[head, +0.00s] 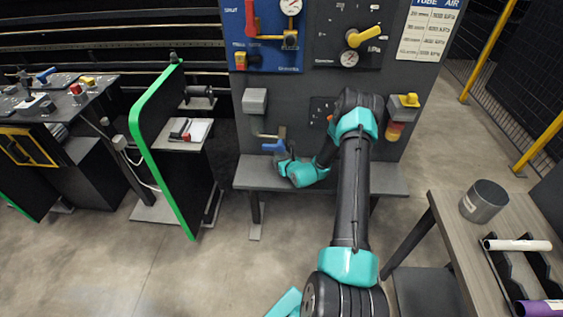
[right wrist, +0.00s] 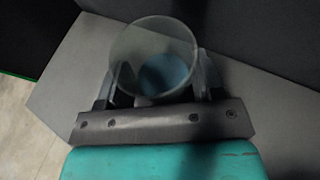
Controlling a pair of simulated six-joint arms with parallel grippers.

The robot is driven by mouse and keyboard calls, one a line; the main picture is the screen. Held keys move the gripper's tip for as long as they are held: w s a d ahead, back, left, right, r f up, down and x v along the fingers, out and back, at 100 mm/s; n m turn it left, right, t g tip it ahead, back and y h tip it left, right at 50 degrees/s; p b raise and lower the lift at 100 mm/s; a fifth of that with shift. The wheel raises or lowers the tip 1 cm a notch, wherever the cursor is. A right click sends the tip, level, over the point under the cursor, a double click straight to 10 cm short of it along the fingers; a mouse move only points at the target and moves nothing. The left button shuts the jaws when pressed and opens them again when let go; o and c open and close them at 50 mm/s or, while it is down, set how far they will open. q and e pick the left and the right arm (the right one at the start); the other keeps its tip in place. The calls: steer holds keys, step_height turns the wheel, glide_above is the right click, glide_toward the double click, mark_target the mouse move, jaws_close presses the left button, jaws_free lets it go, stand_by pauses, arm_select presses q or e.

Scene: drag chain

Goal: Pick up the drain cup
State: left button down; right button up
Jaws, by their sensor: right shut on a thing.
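The drain cup (right wrist: 125,58) is a round, clear, see-through cup with a pale rim in the right wrist view. A blue patch shows through its lower part; I cannot tell if it is inside or behind the cup. My right gripper (right wrist: 160,80) is shut on the cup, one dark finger on each side. In the head view my right gripper (head: 283,160) is low in front of the grey panel, over the shelf, beside a blue handle-like part (head: 274,147). The cup cannot be made out there. My left gripper is not in view.
A grey shelf (head: 250,180) runs along the panel's foot. A grey box (head: 255,100) sits on the panel above. A green-edged partition (head: 160,160) stands left. A table (head: 450,215) with a grey cylinder (head: 484,203) and rolls is right. The floor between is clear.

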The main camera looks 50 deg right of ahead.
mark_target(278, 153)
steer(key=shift+r, duration=0.4)
steer(key=r, duration=0.3)
steer(key=shift+s+a, duration=0.15)
steer(key=shift+a, duration=0.05)
steer(key=s+a+r, duration=0.1)
steer(key=s+a, duration=0.9)
steer(key=a, duration=0.1)
steer(key=shift+a, duration=0.35)
steer(key=shift+s+r, duration=0.1)
steer(key=shift+r, duration=0.05)
